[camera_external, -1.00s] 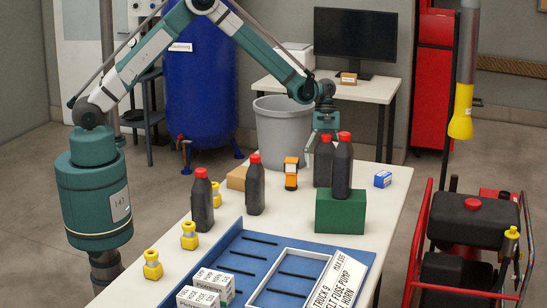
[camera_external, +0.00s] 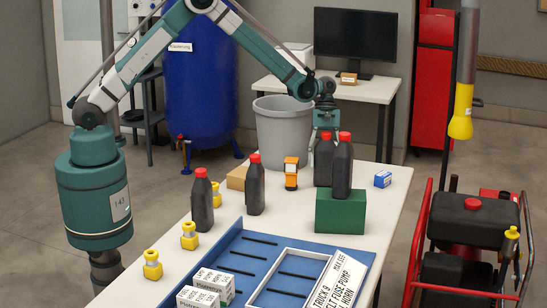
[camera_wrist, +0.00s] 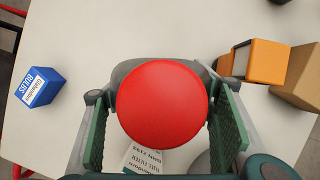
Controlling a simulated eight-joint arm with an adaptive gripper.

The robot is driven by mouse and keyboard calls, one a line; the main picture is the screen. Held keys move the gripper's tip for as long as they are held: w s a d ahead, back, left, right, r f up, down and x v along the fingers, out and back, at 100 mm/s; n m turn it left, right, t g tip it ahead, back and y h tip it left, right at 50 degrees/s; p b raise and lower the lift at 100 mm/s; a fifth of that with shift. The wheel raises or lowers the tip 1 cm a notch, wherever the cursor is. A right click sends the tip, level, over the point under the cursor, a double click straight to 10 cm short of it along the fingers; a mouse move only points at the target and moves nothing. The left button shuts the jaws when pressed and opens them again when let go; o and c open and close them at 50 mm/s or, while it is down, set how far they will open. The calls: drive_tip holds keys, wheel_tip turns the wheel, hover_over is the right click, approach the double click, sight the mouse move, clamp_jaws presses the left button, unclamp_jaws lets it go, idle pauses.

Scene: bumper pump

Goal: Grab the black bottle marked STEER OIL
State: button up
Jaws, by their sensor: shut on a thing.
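A black bottle with a red cap (camera_external: 324,160) stands on the white table behind another bottle. My gripper (camera_external: 325,136) is over it from above and shut on it. In the wrist view the red cap (camera_wrist: 162,103) lies between my two green finger pads; the cap hides most of the bottle. Another black bottle (camera_external: 342,170) stands on a green block (camera_external: 340,212), just in front. Two more black bottles with red caps, a middle one (camera_external: 255,188) and a left one (camera_external: 202,204), stand further left. No STEER OIL marking is readable on any bottle.
An orange item (camera_external: 291,172) and a cardboard box (camera_external: 237,178) stand left of the held bottle. A blue BULBS box (camera_external: 382,179) is to its right. A blue tray (camera_external: 232,250) with white boxes lies in front. Several small yellow-capped items line the left edge.

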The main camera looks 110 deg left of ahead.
sight(326, 132)
drive_tip(key=shift+r+p, duration=0.4)
drive_tip(key=shift+r, duration=4.2)
